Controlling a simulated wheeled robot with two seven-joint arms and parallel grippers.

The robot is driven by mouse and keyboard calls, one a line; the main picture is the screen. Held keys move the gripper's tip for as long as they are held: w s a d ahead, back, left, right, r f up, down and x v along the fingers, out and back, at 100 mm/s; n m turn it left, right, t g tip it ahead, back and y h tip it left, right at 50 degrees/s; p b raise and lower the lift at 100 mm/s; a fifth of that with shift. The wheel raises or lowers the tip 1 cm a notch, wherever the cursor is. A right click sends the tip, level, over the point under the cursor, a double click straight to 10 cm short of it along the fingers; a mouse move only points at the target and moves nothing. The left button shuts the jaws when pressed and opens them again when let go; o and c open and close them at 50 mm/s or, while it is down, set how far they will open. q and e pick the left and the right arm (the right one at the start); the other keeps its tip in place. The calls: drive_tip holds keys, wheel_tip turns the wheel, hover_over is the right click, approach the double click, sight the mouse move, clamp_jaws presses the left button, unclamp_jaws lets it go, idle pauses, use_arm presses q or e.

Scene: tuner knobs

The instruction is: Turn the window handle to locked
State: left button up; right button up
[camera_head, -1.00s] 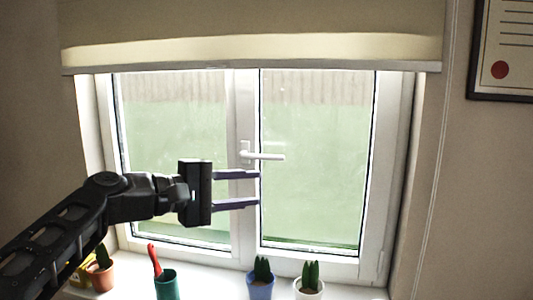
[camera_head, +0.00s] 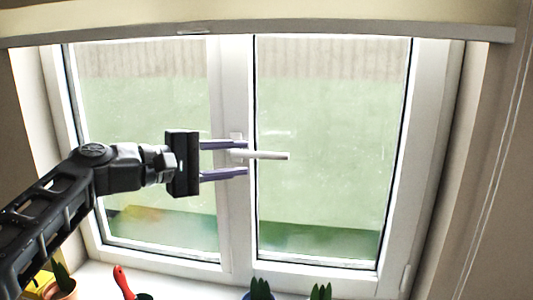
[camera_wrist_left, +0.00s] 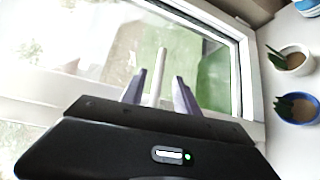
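The white window handle (camera_head: 270,156) sits on the middle frame of the window, its lever lying level and pointing right in the head view. My left gripper (camera_head: 245,158) is open, with its two dark fingers one above the other at the handle's pivot end. In the left wrist view, the handle's lever (camera_wrist_left: 157,66) shows between the spread fingers of my left gripper (camera_wrist_left: 160,77). I cannot tell whether a finger touches the handle. My right gripper is not in view.
A windowsill (camera_head: 205,284) runs below the window. On it stand potted cacti, including one in a blue pot (camera_wrist_left: 298,108) and one in a white pot (camera_wrist_left: 291,60), and a red-handled tool (camera_head: 122,281).

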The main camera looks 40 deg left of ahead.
sight(262, 156)
use_arm(q)
drive_tip(key=shift+p+x, duration=0.75)
drive_tip(key=shift+x, duration=3.2)
drive_tip(key=shift+c, duration=0.4)
clamp_jaws()
